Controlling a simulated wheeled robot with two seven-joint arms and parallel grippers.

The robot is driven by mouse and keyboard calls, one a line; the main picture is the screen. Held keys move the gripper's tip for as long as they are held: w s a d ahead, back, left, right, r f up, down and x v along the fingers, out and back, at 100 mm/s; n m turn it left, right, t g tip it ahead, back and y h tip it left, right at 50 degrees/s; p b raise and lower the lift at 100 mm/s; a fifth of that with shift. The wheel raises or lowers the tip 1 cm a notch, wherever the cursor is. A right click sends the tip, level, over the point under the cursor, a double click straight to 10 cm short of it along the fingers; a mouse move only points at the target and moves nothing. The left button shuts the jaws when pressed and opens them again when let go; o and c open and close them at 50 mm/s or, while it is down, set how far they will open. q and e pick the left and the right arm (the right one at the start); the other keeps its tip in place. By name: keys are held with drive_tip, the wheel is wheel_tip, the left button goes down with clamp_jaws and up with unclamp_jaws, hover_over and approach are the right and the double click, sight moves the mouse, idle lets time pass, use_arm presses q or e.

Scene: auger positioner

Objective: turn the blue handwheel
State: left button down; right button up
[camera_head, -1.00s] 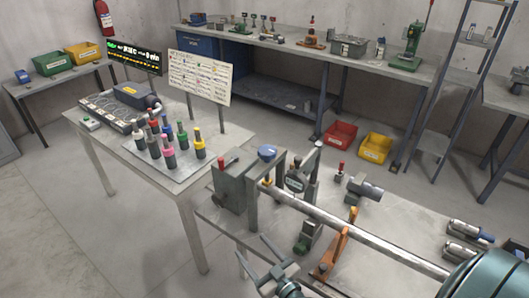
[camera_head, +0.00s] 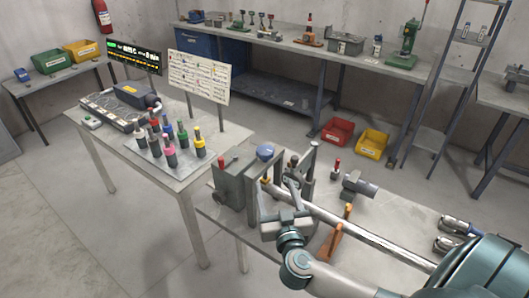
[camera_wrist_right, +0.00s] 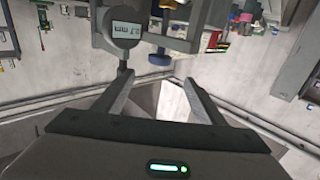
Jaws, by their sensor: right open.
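The blue handwheel (camera_head: 265,151) is a round blue knob on top of the grey positioner block at the near bench's left end. In the right wrist view it shows as a small blue disc (camera_wrist_right: 160,59), ahead of and between the fingertips. My right gripper (camera_head: 274,190) is in front of the frame, below and nearer than the handwheel, and not touching it. Its two fingers are spread and empty in the wrist view (camera_wrist_right: 157,80). A grey digital gauge (camera_wrist_right: 123,33) shows beyond the left finger; the gripper partly covers it in the head view. My left gripper is not seen.
Grey uprights (camera_head: 309,170) and a long metal shaft (camera_head: 365,235) stand close to the right gripper. An orange bracket (camera_head: 328,250) is beside my arm. A left table (camera_head: 185,185) holds several colored-collar tools (camera_head: 168,153).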

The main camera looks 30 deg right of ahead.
sight(267, 158)
drive_tip(key=shift+w, duration=0.15)
drive_tip(key=p+x, duration=0.3)
drive_tip(key=x, duration=1.4)
drive_tip(key=shift+w, duration=0.1)
drive_tip(key=c, duration=1)
